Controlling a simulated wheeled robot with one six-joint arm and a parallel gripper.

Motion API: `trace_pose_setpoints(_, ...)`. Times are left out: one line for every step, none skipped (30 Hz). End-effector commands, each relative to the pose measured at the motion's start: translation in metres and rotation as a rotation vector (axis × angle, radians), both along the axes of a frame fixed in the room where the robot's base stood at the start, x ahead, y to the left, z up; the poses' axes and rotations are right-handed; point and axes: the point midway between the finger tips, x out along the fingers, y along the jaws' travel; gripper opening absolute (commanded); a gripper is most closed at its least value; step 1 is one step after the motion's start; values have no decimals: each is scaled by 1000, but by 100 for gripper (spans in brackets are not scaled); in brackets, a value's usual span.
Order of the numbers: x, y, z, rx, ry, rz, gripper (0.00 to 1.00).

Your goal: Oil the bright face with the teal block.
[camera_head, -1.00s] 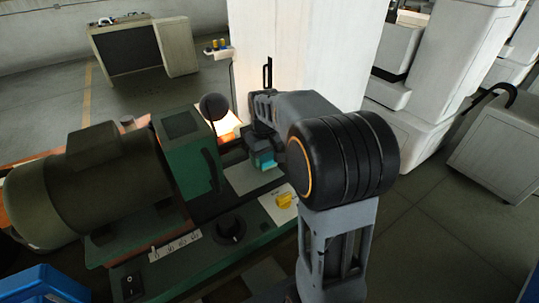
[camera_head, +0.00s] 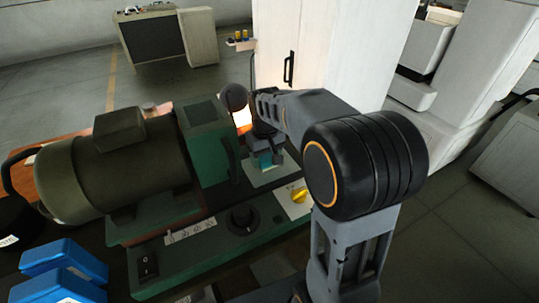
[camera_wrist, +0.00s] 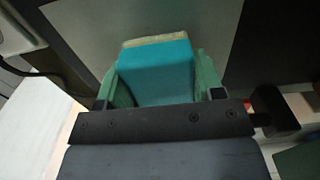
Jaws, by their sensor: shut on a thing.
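My gripper (camera_wrist: 157,88) is shut on the teal block (camera_wrist: 156,70), whose far end has a pale yellowish layer. Green finger pads flank the block in the wrist view. The block also shows small and partly hidden below my wrist in the head view (camera_head: 265,161). A pale grey bright face (camera_wrist: 98,22) lies beyond the block in the wrist view. In the head view the same light plate (camera_head: 262,178) is on the green machine, under the block. I cannot tell whether the block touches it.
A white cabinet (camera_head: 340,45) stands close behind my arm. Blue boxes (camera_head: 62,262) are at the lower left. Open floor lies to the right.

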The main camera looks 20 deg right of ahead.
Motion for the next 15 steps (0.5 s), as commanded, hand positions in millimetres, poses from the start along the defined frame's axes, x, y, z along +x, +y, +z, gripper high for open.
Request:
trace_pose_setpoints(-1, 4, 0, 0, 0, 1, 42)
trace_pose_setpoints(-1, 6, 0, 0, 0, 1, 42)
trace_pose_setpoints(-1, 9, -1, 0, 1, 2, 42)
trace_pose_setpoints(-1, 12, -1, 0, 1, 3, 42)
trace_pose_setpoints(-2, 14, -1, 0, 1, 3, 42)
trace_pose_setpoints(-2, 18, -1, 0, 1, 2, 42)
trace_pose_setpoints(-2, 20, -1, 1, 1, 2, 42)
trace_pose_setpoints(-3, 23, -2, 1, 1, 3, 42)
trace_pose_setpoints(-3, 26, -2, 1, 2, 3, 42)
trace_pose_setpoints(-3, 28, -2, 1, 2, 2, 42)
trace_pose_setpoints(-4, 29, -2, 1, 2, 1, 42)
trace_pose_setpoints(-4, 31, -2, 1, 2, 1, 42)
trace_pose_setpoints(-4, 31, -3, 1, 3, 1, 42)
trace_pose_setpoints(-4, 32, -3, 1, 3, 1, 42)
trace_pose_setpoints(-4, 33, -3, 1, 3, 1, 42)
